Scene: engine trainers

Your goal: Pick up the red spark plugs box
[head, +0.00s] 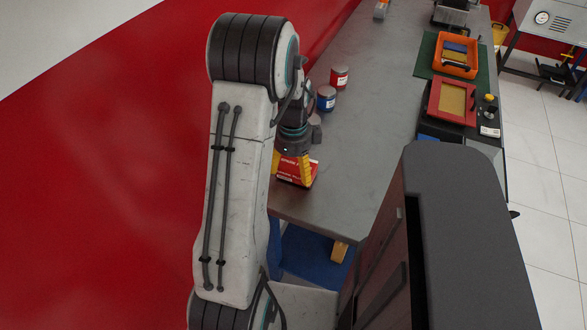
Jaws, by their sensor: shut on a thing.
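The red spark plugs box (293,182) is at the near left end of the grey workbench, in the head view. It is red with pale lettering on its side. My gripper (292,167) has yellow fingers and points down at the box. It is shut on the box, with one finger on each side of it. My arm hides part of the box's left side. I cannot tell whether the box touches the bench top.
A red can (339,77) and a blue can (326,99) stand behind the gripper. An orange tray (456,55) on a green mat and a red frame (452,101) lie at the right edge. The bench middle (375,110) is clear. A dark cabinet (455,200) stands at front right.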

